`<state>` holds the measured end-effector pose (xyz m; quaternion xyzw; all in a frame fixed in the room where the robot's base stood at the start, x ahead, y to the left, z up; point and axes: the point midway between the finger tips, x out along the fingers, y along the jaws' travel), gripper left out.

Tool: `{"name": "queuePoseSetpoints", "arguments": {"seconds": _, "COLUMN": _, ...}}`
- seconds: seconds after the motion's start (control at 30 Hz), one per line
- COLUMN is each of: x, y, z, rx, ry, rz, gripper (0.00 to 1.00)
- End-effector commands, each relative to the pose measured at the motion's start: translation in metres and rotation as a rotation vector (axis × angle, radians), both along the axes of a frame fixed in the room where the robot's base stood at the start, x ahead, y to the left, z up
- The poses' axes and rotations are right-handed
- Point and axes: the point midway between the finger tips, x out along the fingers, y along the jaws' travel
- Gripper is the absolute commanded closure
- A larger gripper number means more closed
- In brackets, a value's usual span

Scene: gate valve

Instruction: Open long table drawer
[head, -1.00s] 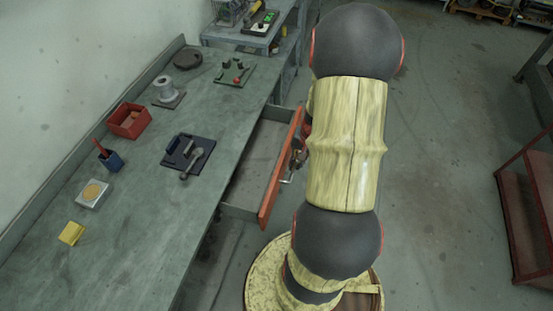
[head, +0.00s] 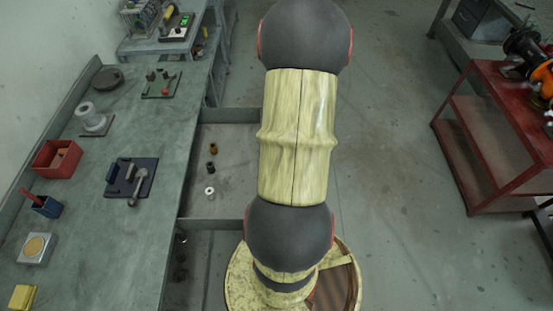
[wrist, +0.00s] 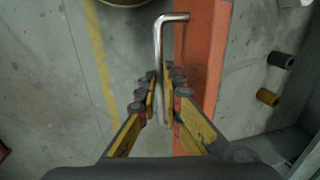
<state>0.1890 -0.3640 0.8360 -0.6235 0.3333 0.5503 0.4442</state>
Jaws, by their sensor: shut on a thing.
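The long table's drawer (head: 232,165) is pulled well out from the green-grey table (head: 145,215). Its inside shows in the head view, but its front is hidden behind my arm. In the wrist view the orange drawer front (wrist: 202,65) runs down the middle, with a bent metal bar handle (wrist: 158,45) beside it. My gripper (wrist: 160,88) has its yellow fingers shut on the handle, one on each side. My gripper is hidden in the head view.
Several small cylinders lie in the drawer, including a brown one (head: 213,148). The tabletop holds a dark blue block with a lever (head: 130,178) and a red bin (head: 56,158). A red cart (head: 480,140) stands at right. The floor (head: 385,200) between is clear.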

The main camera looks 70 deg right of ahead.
Motion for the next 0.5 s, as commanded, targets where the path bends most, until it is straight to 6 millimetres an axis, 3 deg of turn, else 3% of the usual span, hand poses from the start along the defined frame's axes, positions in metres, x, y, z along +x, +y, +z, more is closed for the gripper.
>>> {"name": "queuePoseSetpoints", "arguments": {"seconds": 0.13, "x": 0.0002, "y": 0.0002, "z": -0.0004, "rx": 0.0, "ry": 0.0, "rz": 0.0, "gripper": 1.0}}
{"name": "queuePoseSetpoints", "arguments": {"seconds": 0.17, "x": 0.0002, "y": 0.0002, "z": -0.0004, "rx": 0.0, "ry": 0.0, "rz": 0.0, "gripper": 0.91}}
{"name": "queuePoseSetpoints", "arguments": {"seconds": 0.5, "x": 0.0005, "y": 0.0001, "z": -0.0002, "rx": 0.0, "ry": 0.0, "rz": 0.0, "gripper": 0.73}}
